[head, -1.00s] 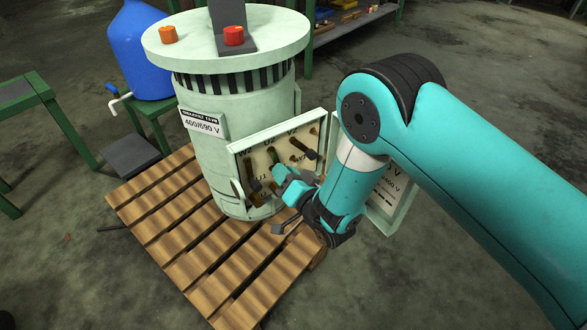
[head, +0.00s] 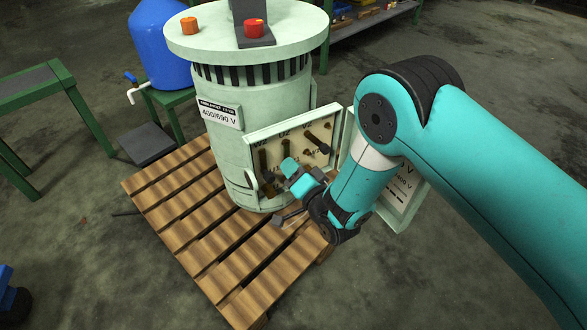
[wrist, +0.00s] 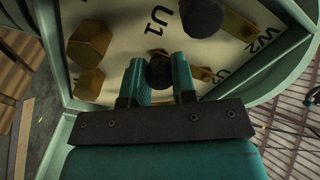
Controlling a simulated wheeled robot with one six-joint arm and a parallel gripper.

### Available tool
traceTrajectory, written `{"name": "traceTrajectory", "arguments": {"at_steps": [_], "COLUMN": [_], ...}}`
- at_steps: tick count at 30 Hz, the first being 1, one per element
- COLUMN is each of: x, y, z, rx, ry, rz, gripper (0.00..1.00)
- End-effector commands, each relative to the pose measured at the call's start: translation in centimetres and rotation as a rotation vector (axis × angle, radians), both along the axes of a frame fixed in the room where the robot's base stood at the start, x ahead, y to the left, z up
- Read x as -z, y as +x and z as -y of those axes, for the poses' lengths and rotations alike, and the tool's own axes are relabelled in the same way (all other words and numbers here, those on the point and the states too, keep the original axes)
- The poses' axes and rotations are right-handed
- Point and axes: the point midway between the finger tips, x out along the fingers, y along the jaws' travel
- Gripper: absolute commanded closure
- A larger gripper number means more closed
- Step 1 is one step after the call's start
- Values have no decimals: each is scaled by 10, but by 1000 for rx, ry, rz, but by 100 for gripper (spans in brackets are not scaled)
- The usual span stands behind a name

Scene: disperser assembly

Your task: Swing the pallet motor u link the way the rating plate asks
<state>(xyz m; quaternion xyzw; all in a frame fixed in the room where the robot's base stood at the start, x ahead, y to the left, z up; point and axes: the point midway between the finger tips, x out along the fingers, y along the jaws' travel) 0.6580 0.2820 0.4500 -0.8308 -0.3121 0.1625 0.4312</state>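The pale green motor (head: 240,160) stands on a wooden pallet (head: 165,205). Its rating plate (head: 220,114) reads 400/690 V. The open terminal box (head: 313,165) faces right, with brass links beneath the W2, U2 and V2 labels. My gripper (head: 284,172) is at the lower middle of the box and hides the lower end of the u link (head: 286,148). In the wrist view my teal fingers sit on both sides of a dark round knob (wrist: 160,68), beside the U1 label, and appear closed on it. Another dark knob (wrist: 203,18) on a brass link is just beyond.
The box cover (head: 402,190) hangs open right of the terminals, close to my arm. A blue drum (head: 160,45) and green table (head: 35,85) stand left. The floor in front is clear.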

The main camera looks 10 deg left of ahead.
Motion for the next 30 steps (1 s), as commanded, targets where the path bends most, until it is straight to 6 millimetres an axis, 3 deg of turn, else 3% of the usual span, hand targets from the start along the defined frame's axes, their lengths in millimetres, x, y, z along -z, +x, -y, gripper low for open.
{"name": "traceTrajectory", "arguments": {"at_steps": [1, 3, 16, 30], "x": [0, 0, -1, 3], "y": [0, 0, -8, -94], "z": [-1, -1, 7, 81], "rx": [-1, -1, 0, -2], "ry": [3, 3, -1, -2], "rz": [-1, 0, -2, -4], "gripper": [66, 50, 49, 49]}}
